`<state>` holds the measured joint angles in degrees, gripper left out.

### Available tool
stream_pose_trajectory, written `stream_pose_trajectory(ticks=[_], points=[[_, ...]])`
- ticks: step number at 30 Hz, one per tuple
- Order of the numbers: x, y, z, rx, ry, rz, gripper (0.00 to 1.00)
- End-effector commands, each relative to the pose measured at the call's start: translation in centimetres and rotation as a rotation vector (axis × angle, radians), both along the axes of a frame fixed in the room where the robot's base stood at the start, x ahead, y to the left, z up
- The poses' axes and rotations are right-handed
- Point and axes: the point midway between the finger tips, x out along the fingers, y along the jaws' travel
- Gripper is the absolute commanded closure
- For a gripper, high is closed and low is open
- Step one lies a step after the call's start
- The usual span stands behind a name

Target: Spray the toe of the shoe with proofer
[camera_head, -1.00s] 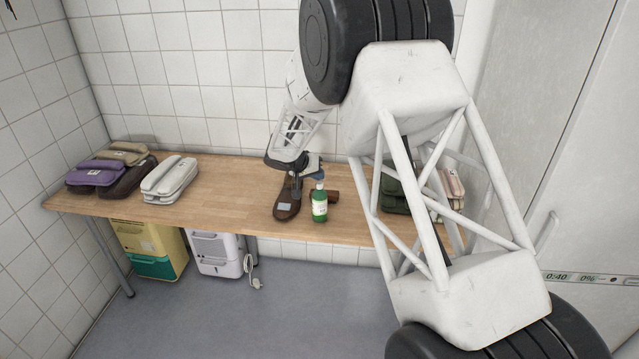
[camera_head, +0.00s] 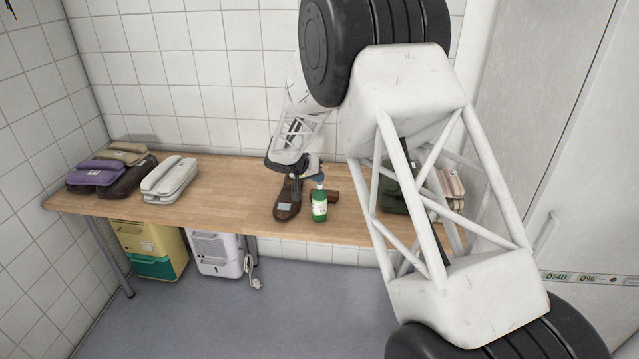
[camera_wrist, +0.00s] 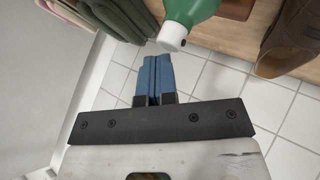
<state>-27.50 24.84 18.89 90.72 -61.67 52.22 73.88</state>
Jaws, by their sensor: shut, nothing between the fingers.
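The brown shoe (camera_head: 288,202) stands on the wooden bench with a pale patch on its near part. The green bottle (camera_head: 319,207), with a white label and a white top, stands upright just right of the shoe; I take it to be the proofer. In the wrist view the bottle's green body (camera_wrist: 190,10) and white top with a dark opening are beside my fingertips, and the shoe (camera_wrist: 291,38) is at the right edge. My gripper (camera_wrist: 155,60) has its blue fingers shut and empty. In the head view my gripper (camera_head: 318,178) is at the bottle's top; contact is unclear.
A brown block (camera_head: 333,197) lies just right of the bottle. Purple, tan and dark bundles (camera_head: 95,172) and a white bundle (camera_head: 170,179) are on the left. Dark green items (camera_head: 394,198) are at right, partly behind my arm. Bench between white bundle and shoe is clear.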

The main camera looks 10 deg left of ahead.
Motion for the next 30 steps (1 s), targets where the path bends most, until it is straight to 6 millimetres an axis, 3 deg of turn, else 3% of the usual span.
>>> stream_pose_trajectory(ticks=[30], points=[[0.0, 0.0, 1.9, 0.0, 0.0, 0.0, 1.0]])
